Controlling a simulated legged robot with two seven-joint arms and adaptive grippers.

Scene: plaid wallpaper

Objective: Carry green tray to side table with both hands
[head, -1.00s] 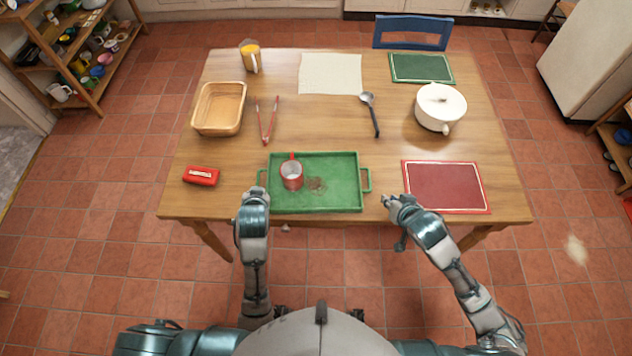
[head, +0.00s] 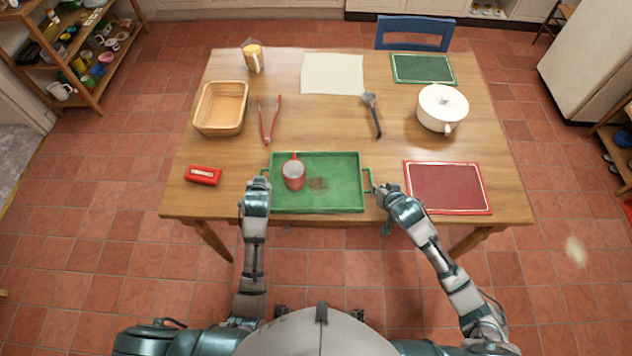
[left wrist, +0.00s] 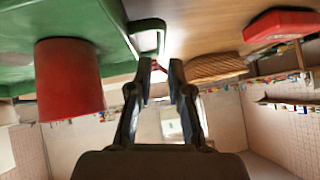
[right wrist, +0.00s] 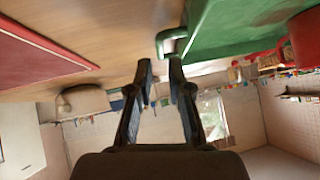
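The green tray (head: 338,186) lies flat near the front edge of the wooden table, with a red mug (head: 293,176) standing on its left part. My left gripper (head: 258,184) is at the tray's left handle; in the left wrist view its two fingers (left wrist: 160,68) are apart, just short of the handle (left wrist: 148,38). My right gripper (head: 381,188) is by the tray's right handle (head: 368,181); in the right wrist view its fingers (right wrist: 160,66) are apart near the handle (right wrist: 170,42). Neither grips anything. The side table cannot be made out for certain.
A red mat (head: 447,187) lies right of the tray and a red box (head: 203,175) left of it. Tongs (head: 268,120), a basket (head: 221,107), a ladle (head: 372,113) and a white pot (head: 441,107) stand farther back. Shelves (head: 85,50) are at the left.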

